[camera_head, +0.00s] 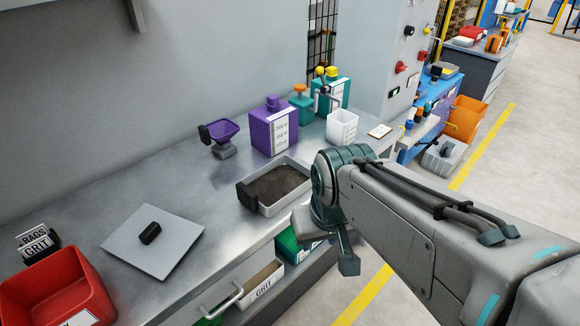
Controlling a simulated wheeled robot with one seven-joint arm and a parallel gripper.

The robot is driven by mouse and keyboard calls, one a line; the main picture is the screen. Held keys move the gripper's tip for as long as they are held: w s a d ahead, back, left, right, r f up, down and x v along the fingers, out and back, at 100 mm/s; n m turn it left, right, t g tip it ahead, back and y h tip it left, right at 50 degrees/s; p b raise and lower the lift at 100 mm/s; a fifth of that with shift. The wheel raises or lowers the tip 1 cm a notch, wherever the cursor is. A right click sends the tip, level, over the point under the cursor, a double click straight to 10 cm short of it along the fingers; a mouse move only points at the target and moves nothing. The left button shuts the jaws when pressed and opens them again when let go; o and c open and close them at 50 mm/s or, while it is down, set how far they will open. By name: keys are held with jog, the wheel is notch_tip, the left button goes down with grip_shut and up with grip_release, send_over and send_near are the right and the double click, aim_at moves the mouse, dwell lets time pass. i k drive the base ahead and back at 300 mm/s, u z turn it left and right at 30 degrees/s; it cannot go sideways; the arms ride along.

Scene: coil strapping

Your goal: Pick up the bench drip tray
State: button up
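The bench drip tray (285,205) is a shallow, pale grey rectangular tray with a dark brown inside. It lies flat near the front edge of the steel bench (215,185). A black block-like handle (247,196) sits at its left end. My gripper (335,252) hangs in front of the bench edge, to the right of the tray and lower in the picture, apart from the handle. My arm hides part of the gripper, and its finger opening is unclear. I see nothing held in it.
Behind the tray stand a purple funnel (222,130), a purple container (268,128), teal containers (331,95) and a white tub (342,127). A flat plate with a black handle (152,241) and a red bin (55,290) lie left. Drawers (215,300) are below.

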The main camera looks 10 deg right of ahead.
aim_at(271, 187)
jog(key=i, duration=0.45)
jog(key=u, duration=1.45)
jog(key=k, duration=0.2)
jog(key=u, duration=1)
jog(key=k, duration=0.5)
jog(key=z, duration=1.55)
jog(key=i, duration=0.4)
